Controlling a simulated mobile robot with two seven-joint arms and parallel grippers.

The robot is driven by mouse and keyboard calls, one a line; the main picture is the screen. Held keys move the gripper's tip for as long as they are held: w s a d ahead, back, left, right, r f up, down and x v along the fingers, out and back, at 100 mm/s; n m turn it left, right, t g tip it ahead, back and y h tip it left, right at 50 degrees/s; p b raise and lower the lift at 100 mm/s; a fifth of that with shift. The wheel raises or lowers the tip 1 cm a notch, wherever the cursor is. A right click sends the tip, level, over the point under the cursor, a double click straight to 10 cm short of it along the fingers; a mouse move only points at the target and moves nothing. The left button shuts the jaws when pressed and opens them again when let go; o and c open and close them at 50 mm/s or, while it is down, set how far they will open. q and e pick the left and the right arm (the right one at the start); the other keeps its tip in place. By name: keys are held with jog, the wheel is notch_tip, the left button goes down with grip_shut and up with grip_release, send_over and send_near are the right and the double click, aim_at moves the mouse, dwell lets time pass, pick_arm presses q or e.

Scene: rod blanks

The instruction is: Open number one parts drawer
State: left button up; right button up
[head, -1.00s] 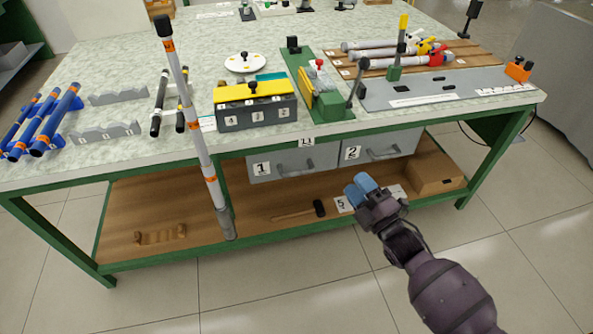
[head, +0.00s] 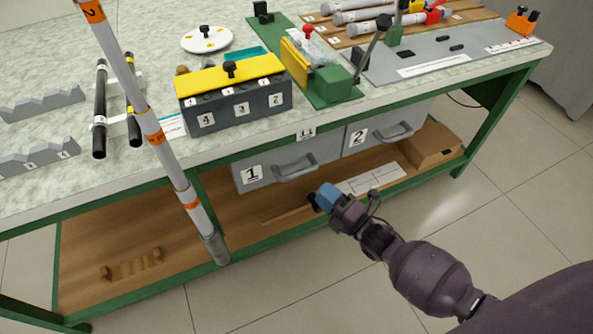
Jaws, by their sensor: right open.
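The number one parts drawer (head: 262,173) is a grey drawer under the worktop with a "1" label and a grey bar handle (head: 295,168). It looks shut. My right gripper (head: 325,197), with blue fingertips, is in front of the bench, below and a little right of that handle and apart from it. It is open, and I see nothing in it. The grey drawer marked "2" (head: 365,136) is to the right and also looks shut. My left gripper is not in view.
A tall white pole with orange bands (head: 160,140) stands left of drawer one. The green-framed bench has a wooden lower shelf (head: 85,245) with a brown rack (head: 132,265) and a cardboard box (head: 435,147). The floor in front is clear.

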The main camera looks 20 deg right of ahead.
aim_at(300, 171)
jog(key=b+x, duration=0.1)
jog(key=x, duration=0.8)
jog(key=shift+c, duration=0.3)
grip_shut()
